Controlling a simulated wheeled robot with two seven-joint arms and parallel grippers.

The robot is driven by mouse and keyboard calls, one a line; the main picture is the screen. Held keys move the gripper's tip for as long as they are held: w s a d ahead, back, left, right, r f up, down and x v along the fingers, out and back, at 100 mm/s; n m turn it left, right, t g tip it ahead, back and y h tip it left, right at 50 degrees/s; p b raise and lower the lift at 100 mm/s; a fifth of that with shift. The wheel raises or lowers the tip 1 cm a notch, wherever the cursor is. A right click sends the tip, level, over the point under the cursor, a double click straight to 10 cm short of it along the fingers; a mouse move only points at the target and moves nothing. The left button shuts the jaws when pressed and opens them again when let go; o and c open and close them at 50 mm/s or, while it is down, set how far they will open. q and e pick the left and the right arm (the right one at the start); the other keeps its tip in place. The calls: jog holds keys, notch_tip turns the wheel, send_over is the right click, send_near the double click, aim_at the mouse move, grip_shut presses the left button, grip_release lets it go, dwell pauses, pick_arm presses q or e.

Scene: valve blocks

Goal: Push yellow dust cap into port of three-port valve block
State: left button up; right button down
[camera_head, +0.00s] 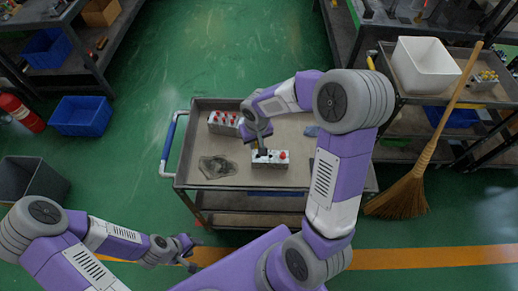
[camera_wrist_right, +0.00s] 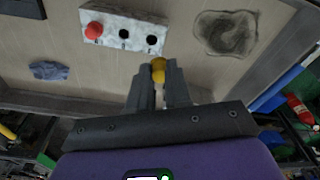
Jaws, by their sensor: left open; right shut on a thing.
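The white three-port valve block (camera_wrist_right: 110,37) lies on the cart top and also shows in the head view (camera_head: 270,164). A red cap (camera_wrist_right: 94,30) sits in one end port; the other two ports are dark and open. My right gripper (camera_wrist_right: 158,82) is shut on the yellow dust cap (camera_wrist_right: 158,69), which in the wrist view shows close to the block's edge, beside the end with the open ports. Its height above the cart is unclear. In the head view my right gripper (camera_head: 262,145) partly covers the block. My left gripper (camera_head: 190,258) is open and empty, off the cart.
A grey patch or rag (camera_head: 217,167) lies left of the valve block. A small blue rag (camera_wrist_right: 48,70) lies on the other side. The cart (camera_head: 196,189) has a raised rim. A broom (camera_head: 405,195) leans at right.

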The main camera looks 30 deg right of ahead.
pick_arm(q)
jog(key=shift+w+f+b, duration=0.1)
jog(key=shift+f+b, duration=0.5)
jog(key=shift+f, duration=0.5)
pick_arm(e)
jog(key=shift+w+d+f, duration=0.15)
jog(key=shift+d+f, duration=0.55)
jog(key=shift+f, duration=0.1)
jog(key=shift+f+b, duration=1.45)
jog(key=shift+f, duration=0.55)
pick_arm(q)
jog(key=shift+f+b, duration=0.55)
jog(key=shift+f, duration=1.4)
pick_arm(e)
jog(key=shift+f, duration=0.55)
pick_arm(q)
jog(key=shift+f, duration=0.25)
jog(key=shift+f+b, duration=0.7)
jog(key=shift+b, duration=0.25)
pick_arm(e)
jog(key=shift+f, duration=0.8)
jog(key=c, duration=1)
grip_release()
pick_arm(q)
jog(key=shift+r+p, duration=1.2)
pick_arm(e)
notch_tip(320, 180, up, 8)
jog(key=shift+s+f, duration=0.25)
jog(key=shift+s, duration=0.2)
